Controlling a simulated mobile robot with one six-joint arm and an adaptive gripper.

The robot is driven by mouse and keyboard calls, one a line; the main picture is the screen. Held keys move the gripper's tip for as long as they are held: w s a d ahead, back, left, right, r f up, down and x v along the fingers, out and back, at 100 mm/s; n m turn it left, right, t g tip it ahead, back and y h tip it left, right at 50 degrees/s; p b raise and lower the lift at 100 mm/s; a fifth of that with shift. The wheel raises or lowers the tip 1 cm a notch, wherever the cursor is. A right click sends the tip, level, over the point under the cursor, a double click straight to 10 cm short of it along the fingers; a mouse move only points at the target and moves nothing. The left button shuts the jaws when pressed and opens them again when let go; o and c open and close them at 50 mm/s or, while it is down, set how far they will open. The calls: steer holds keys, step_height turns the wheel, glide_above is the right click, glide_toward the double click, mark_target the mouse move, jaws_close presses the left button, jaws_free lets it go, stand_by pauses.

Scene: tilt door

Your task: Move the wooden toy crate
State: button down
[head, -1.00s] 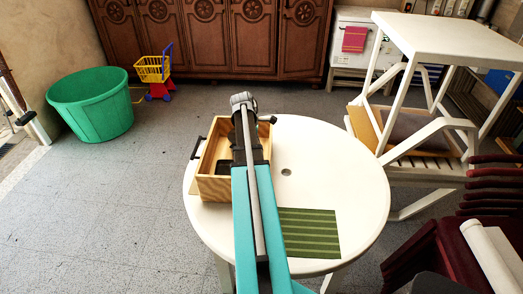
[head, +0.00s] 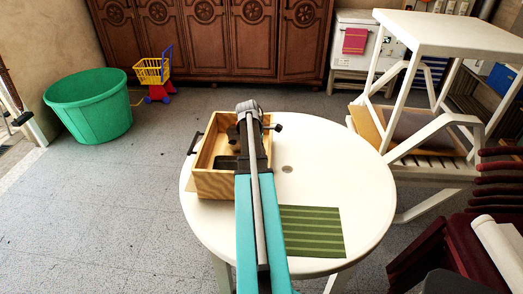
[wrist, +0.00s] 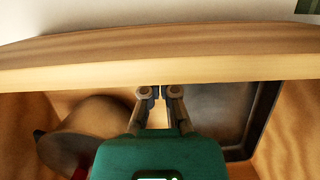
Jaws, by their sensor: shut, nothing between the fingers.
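The wooden toy crate (head: 215,186) sits on the left part of a round white table (head: 340,180), with a dark handle (head: 195,143) on its left side. My arm crosses over the crate and hides much of its inside and right side in the head view. In the wrist view, my gripper (wrist: 155,92) is shut and empty, with its fingertips close to the crate's pale rim wall (wrist: 155,68). I cannot tell whether they touch it. Inside the crate are a round brownish thing (wrist: 85,130) and a dark tray-like thing (wrist: 225,115).
A green striped mat (head: 312,232) lies on the table to the right of my arm. White stacked furniture (head: 440,35) stands at the right, with dark red chairs (head: 470,235) in front. A green tub (head: 90,105) and toy cart (head: 153,75) stand left.

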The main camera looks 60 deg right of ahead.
steer(key=shift+b+x, duration=1.05)
steer(key=shift+x, duration=0.4)
steer(key=shift+s, duration=0.1)
